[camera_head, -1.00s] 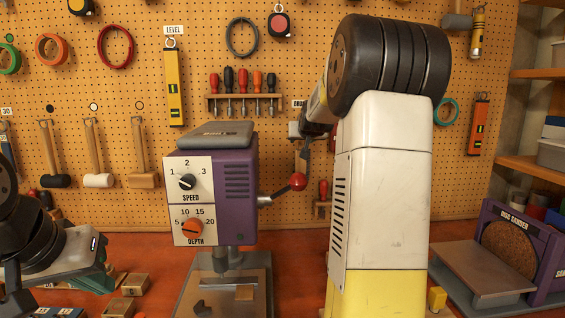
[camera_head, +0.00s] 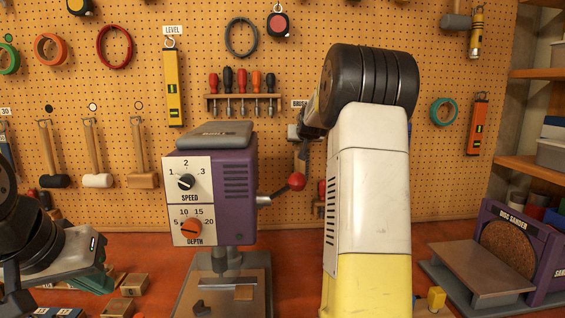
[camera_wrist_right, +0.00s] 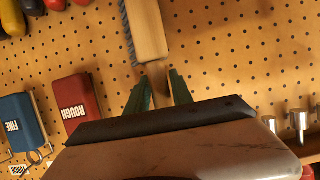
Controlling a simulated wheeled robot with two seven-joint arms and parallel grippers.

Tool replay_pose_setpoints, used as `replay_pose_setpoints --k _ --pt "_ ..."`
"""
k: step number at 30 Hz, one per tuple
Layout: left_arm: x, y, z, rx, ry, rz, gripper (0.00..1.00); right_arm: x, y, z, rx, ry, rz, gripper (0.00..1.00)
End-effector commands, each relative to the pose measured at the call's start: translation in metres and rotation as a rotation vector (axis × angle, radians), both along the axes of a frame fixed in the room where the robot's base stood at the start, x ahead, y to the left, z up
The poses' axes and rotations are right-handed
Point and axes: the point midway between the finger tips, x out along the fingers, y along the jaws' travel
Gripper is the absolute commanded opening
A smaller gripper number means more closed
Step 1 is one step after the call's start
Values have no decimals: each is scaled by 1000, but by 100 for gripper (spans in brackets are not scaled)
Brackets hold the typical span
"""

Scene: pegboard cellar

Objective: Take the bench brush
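The bench brush (camera_wrist_right: 147,28) hangs on the pegboard, a pale wooden brush with a narrow handle and grey bristles along its left side in the right wrist view. In the head view only part of it (camera_head: 301,165) shows under a partly covered label. My right gripper (camera_wrist_right: 160,82) has its green fingers apart, one on each side of the handle; whether they touch it I cannot tell. In the head view my right arm hides most of this gripper. My left gripper (camera_head: 95,275) is at the lower left above the bench, away from the brush; its fingertip gap is unclear.
A purple drill press (camera_head: 235,195) with a red-knobbed lever stands left of my right arm. A disc sander (camera_head: 510,250) is at the right. Red (camera_wrist_right: 75,103) and blue (camera_wrist_right: 22,120) blocks hang left of the brush. Wooden blocks (camera_head: 134,284) lie on the bench.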

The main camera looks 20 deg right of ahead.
Motion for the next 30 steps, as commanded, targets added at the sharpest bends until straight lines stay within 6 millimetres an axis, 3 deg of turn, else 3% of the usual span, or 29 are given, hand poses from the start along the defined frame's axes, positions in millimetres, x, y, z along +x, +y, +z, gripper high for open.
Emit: replay_pose_setpoints --k 1,3,4,30 --pt "0 0 0 0 0 0 0 0 0 0 0 0 0 16" --pt "0 0 0 0 0 0 0 0 0 0 0 0 0 2" --pt "0 0 0 0 0 0 0 0 0 0 0 0 0 0" --pt "0 0 0 0 0 0 0 0 0 0 0 1 0 0"
